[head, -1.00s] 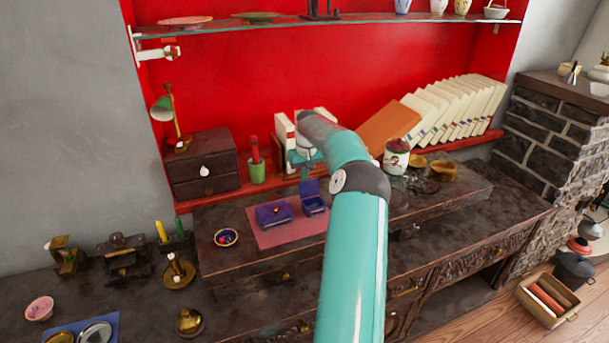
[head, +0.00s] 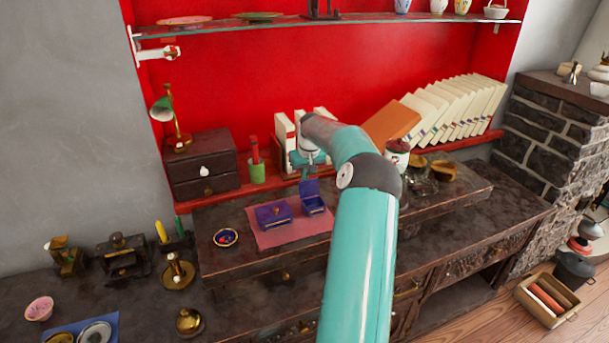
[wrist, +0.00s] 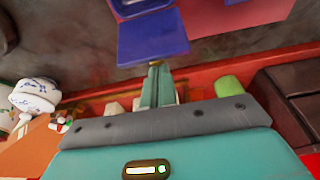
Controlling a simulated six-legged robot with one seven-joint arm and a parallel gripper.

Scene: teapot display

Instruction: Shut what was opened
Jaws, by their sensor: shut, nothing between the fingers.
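A small blue box (head: 313,206) stands with its lid (head: 309,187) raised, on a pink mat (head: 265,240). A second blue box (head: 273,215) beside it on the left has its lid down. My gripper (head: 306,172) is behind the raised lid, partly hidden by it and pointing down. In the wrist view the shut, empty fingertips (wrist: 156,65) are right by the edge of the lid (wrist: 152,40), with the box (wrist: 140,7) beyond. I cannot tell whether they touch the lid.
A green cup (head: 257,172) and a dark drawer chest (head: 203,165) stand left of my gripper. White books (head: 284,135) are close behind it.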

